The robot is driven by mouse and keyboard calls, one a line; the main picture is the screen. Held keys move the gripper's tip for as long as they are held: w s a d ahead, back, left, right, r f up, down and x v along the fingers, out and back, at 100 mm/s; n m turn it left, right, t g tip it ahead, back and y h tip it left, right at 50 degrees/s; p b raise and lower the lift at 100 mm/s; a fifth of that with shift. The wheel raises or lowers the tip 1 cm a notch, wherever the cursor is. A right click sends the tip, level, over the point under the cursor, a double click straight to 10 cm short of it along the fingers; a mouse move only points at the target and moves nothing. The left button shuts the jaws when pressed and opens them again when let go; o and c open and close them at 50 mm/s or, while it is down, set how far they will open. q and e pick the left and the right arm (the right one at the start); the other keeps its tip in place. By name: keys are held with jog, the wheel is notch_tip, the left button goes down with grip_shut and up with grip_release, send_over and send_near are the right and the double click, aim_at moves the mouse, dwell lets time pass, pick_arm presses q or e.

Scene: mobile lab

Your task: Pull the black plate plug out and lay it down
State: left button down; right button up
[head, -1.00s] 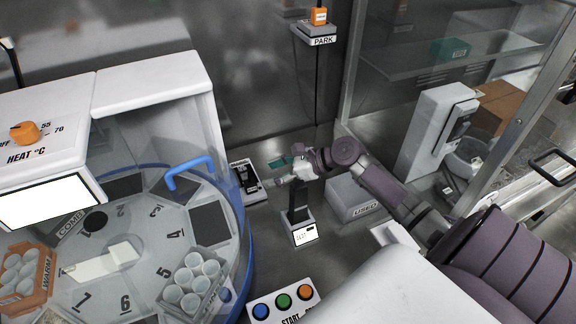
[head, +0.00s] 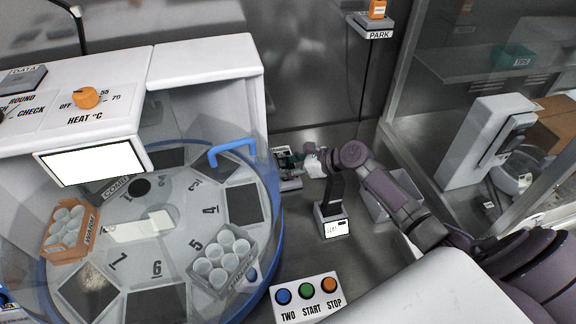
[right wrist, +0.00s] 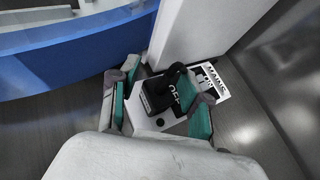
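A black plug-like piece (right wrist: 160,92) with a raised black stem stands on a pale block (right wrist: 158,122) lettered OFF, beside a MAINS label (right wrist: 212,82). I cannot tell for sure whether it is the black plate plug. My right gripper (right wrist: 163,98) is open, with one teal finger on each side of the block and black piece. In the head view my right gripper (head: 297,160) reaches over this spot, beside the blue-rimmed machine, and mostly hides the block. Whether the fingers touch anything is unclear. My left gripper is not in view.
A small black stand with a white display (head: 335,228) stands close to my right wrist. The button box (head: 308,298) is in front. The machine's blue rim (head: 279,215) is to the left. A PARK shelf (head: 370,30) holds an orange piece. Some bare metal counter lies behind.

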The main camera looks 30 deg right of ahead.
grip_shut()
jog(key=shift+w+r+p, duration=0.1)
jog(key=shift+r+p, duration=0.65)
jog(key=shift+p, duration=0.55)
jog(key=shift+r, duration=0.3)
jog(key=shift+r+p, duration=1.65)
jog(key=shift+p, duration=0.75)
